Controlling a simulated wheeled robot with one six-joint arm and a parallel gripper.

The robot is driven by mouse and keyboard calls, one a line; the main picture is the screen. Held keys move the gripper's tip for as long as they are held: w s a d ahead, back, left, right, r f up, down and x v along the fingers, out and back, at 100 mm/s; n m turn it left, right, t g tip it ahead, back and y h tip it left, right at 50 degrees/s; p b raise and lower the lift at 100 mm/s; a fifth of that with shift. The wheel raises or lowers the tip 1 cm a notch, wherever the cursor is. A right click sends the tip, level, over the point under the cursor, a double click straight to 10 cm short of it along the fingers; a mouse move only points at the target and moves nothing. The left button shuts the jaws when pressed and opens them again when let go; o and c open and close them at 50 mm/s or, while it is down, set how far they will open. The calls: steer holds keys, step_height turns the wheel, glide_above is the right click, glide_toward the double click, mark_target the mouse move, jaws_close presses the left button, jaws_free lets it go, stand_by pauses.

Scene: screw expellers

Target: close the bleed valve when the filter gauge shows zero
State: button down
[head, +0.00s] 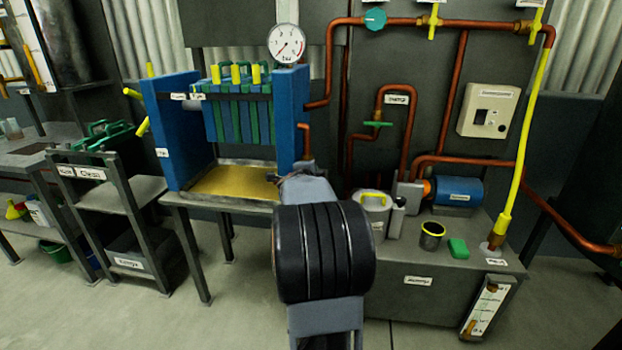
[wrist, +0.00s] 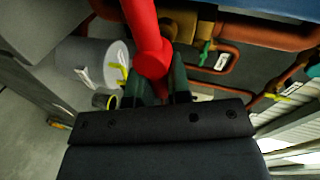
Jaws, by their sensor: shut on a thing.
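The filter gauge (head: 287,43) is a round white dial on top of the filter press's right blue end plate. Its thin needle seems to point to the lower left, but the numbers are too small to read. In the wrist view, my gripper (wrist: 155,88) is shut on a red handle (wrist: 147,35), which looks like the bleed valve's lever. The handle runs from the top edge down between the dark fingers. In the head view my own arm covers the gripper and this handle, beside the press's right end.
The filter press (head: 175,130) with blue and green plates stands over a yellowish tray (head: 235,182). Copper pipes (head: 340,60) run behind, with a green-handled valve (head: 378,124). A grey pot (head: 372,215), dark cup (head: 431,238) and green block (head: 458,248) crowd the right bench.

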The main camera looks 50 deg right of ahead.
steer(key=shift+f+m+t+b, duration=0.3)
steer(key=shift+m+t+b, duration=0.1)
steer(key=shift+m+b, duration=0.4)
steer(key=c, duration=1.1)
jaws_free()
steer(key=p+v, duration=0.4)
steer(key=v, duration=1)
steer(key=shift+d+r+p, duration=0.2)
steer(key=shift+r+p, duration=0.05)
steer(key=shift+p, duration=0.1)
steer(key=shift+r, duration=0.1)
